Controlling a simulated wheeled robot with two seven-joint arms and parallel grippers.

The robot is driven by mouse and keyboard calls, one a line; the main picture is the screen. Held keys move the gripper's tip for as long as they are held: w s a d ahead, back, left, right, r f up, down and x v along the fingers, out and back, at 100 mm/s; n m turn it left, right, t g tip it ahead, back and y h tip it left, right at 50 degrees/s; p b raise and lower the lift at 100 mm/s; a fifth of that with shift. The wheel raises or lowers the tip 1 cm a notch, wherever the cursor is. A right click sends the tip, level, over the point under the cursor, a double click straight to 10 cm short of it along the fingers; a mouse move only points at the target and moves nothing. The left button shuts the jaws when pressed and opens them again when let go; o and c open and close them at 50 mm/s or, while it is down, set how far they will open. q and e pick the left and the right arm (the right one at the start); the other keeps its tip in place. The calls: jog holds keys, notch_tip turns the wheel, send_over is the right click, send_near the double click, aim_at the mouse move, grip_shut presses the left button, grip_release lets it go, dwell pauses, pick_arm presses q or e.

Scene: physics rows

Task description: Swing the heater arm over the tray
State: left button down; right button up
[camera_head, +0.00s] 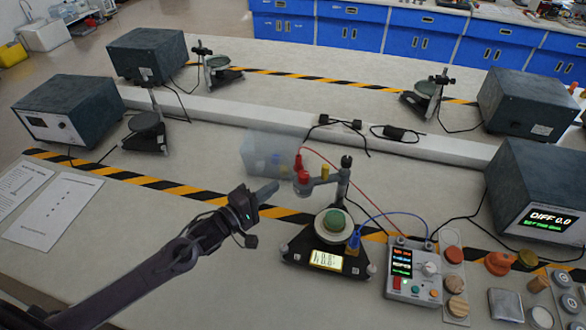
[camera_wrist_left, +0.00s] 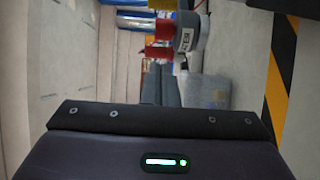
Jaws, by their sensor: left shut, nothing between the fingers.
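The grey heater arm (camera_head: 322,184) reaches left from an upright post on the black stand (camera_head: 325,262). Its free end carries red and yellow terminals. In the head view this end shows up and left of the round pale tray (camera_head: 318,226), which bears a green disc (camera_head: 335,221). My left gripper (camera_head: 272,188) is shut and empty, its tip just left of the heater end; whether they touch I cannot tell. The wrist view shows the heater end (camera_wrist_left: 187,35) with its lettering and red terminals beyond the gripper. My right gripper is out of view.
A clear box (camera_head: 262,152) stands behind the gripper tip. A control box (camera_head: 413,272) is wired to the stand, with red and blue leads running over it. Small pots and discs lie right of it. The bench at left front is clear apart from paper sheets (camera_head: 52,212).

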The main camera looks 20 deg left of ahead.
pick_arm(q)
jog(key=p+x, duration=0.1)
jog(key=x, duration=0.7)
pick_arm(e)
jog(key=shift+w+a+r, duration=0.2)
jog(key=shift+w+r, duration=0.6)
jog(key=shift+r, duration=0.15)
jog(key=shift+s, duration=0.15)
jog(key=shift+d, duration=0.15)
